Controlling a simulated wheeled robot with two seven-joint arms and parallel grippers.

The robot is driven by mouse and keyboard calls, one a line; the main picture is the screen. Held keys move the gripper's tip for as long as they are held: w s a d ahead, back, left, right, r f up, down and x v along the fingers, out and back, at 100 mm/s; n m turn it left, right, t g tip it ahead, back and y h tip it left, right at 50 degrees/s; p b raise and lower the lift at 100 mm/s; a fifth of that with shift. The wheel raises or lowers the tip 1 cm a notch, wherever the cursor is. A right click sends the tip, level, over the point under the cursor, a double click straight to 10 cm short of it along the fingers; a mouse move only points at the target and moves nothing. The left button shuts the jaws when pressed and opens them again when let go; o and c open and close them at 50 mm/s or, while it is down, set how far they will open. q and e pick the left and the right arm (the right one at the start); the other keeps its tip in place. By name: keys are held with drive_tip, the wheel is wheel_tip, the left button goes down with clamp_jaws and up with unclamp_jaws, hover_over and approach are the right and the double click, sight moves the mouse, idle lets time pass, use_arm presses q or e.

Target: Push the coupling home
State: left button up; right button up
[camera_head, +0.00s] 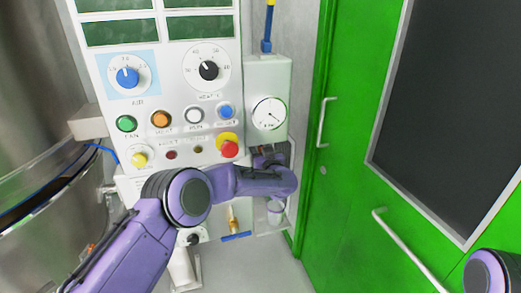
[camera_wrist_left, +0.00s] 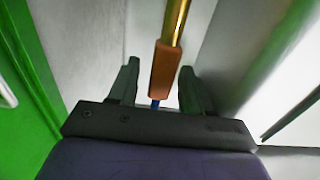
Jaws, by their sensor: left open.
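In the left wrist view, an orange-brown sleeve, seemingly the coupling (camera_wrist_left: 164,72), sits on the end of a brass tube (camera_wrist_left: 175,20). A short blue piece (camera_wrist_left: 155,104) shows at its near end. My left gripper (camera_wrist_left: 159,80) is open, with one dark finger on each side of the sleeve and a visible gap at both sides. In the head view my left gripper (camera_head: 268,157) is just under the white gauge box (camera_head: 266,75), partly hidden by my wrist. The coupling cannot be made out there. My right gripper is out of view; only part of that arm shows at bottom right.
The control panel (camera_head: 165,90), with knobs and a red button (camera_head: 229,149), stands close left of my gripper. A green door (camera_head: 345,200) with handles is on the right. A steel vessel (camera_head: 30,90) is at far left. A blue-handled valve (camera_head: 236,237) sits low down.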

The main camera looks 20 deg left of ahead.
use_arm(q)
clamp_jaws()
wheel_tip(320, 180, down, 5)
drive_tip(key=b, duration=0.3)
drive_tip(key=shift+r, duration=0.1)
drive_tip(key=shift+s, duration=0.1)
unclamp_jaws()
drive_tip(key=shift+r, duration=0.1)
drive_tip(key=b+v, duration=0.1)
drive_tip(key=v, duration=0.9)
drive_tip(key=shift+s+d, duration=0.2)
drive_tip(key=shift+s, duration=0.05)
